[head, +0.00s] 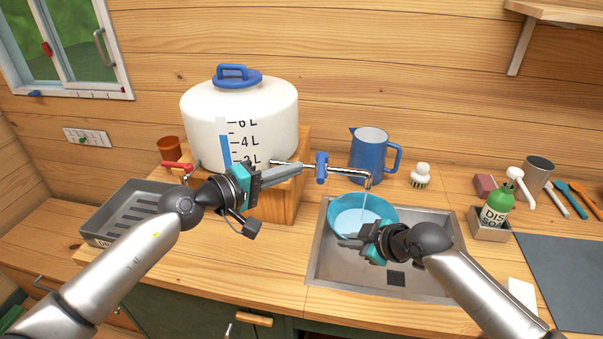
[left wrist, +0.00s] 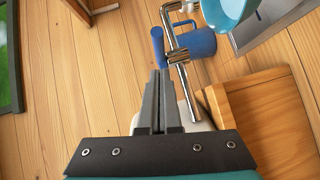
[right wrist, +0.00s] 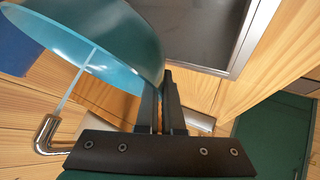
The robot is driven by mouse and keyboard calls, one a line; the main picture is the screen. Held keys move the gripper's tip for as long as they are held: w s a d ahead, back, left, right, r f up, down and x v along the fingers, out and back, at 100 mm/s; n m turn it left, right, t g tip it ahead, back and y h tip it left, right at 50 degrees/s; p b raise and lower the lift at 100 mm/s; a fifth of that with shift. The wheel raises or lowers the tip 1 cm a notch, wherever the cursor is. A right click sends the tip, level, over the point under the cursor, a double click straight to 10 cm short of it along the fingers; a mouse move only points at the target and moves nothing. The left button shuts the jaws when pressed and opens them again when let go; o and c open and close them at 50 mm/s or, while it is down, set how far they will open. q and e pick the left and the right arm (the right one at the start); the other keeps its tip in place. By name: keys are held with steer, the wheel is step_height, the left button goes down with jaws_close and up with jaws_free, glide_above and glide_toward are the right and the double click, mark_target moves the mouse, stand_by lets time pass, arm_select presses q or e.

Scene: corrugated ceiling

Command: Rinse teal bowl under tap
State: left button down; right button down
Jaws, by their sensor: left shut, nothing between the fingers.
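The teal bowl (head: 385,212) is held under the chrome tap spout (head: 368,180), over the sink. A thin stream of water (right wrist: 76,78) runs from the spout into the bowl, and pale water (head: 352,222) lies inside it. My right gripper (head: 348,240) is shut on the bowl's near rim; the bowl fills much of the right wrist view (right wrist: 135,35). My left gripper (head: 298,168) is shut and empty, its fingertips close beside the blue tap handle (head: 321,168). In the left wrist view the handle (left wrist: 157,46) is just beyond the fingertips; contact is unclear.
The white water tank (head: 270,110) stands on a wooden box behind my left gripper. A blue jug (head: 368,155) stands behind the tap. The metal sink (head: 435,250) is below the bowl. A soap dispenser (head: 497,205) is right of the sink, and a drying tray (head: 110,225) is at left.

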mark_target(318, 176)
arm_select(q)
steer(key=shift+s+d+f, duration=0.15)
steer(key=shift+d, duration=0.45)
steer(key=shift+s+d+f, duration=0.1)
steer(key=shift+d, duration=0.5)
steer(key=shift+s+d, duration=0.25)
steer(key=shift+d, duration=0.3)
steer(key=shift+s+d, duration=0.2)
steer(key=shift+d, duration=0.35)
